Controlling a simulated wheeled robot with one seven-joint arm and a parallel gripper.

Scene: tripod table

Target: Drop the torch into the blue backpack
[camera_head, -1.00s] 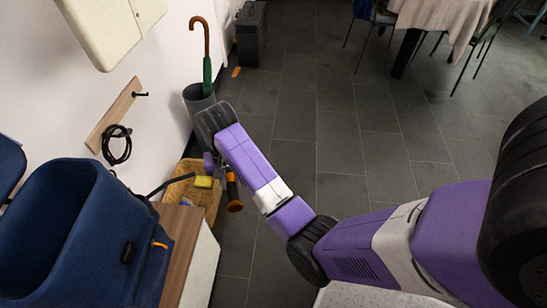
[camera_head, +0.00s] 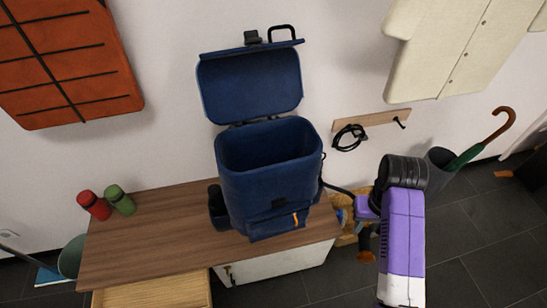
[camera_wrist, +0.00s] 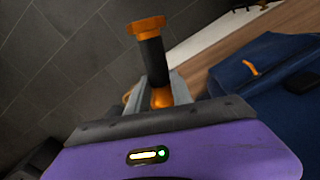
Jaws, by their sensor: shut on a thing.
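The blue backpack (camera_head: 268,188) stands upright on the wooden bench top in the head view. Its flap is raised against the wall, and its wide mouth faces up, open. The torch, black with orange ends, is in my gripper; its black body (camera_wrist: 152,62) and orange head (camera_wrist: 147,25) stick out past the fingers in the wrist view. My gripper (camera_wrist: 160,92) is shut on the torch's orange part. In the head view the torch (camera_head: 366,243) hangs to the right of the backpack, apart from it. My gripper (camera_head: 363,208) there is partly hidden by my wrist.
The wooden bench (camera_head: 165,238) carries a red bottle (camera_head: 94,205) and a green bottle (camera_head: 119,200) at left. A wall rack (camera_head: 375,119) holds a black cable. An umbrella (camera_head: 490,135) stands in a dark bin at right. A basket sits on the floor behind my gripper.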

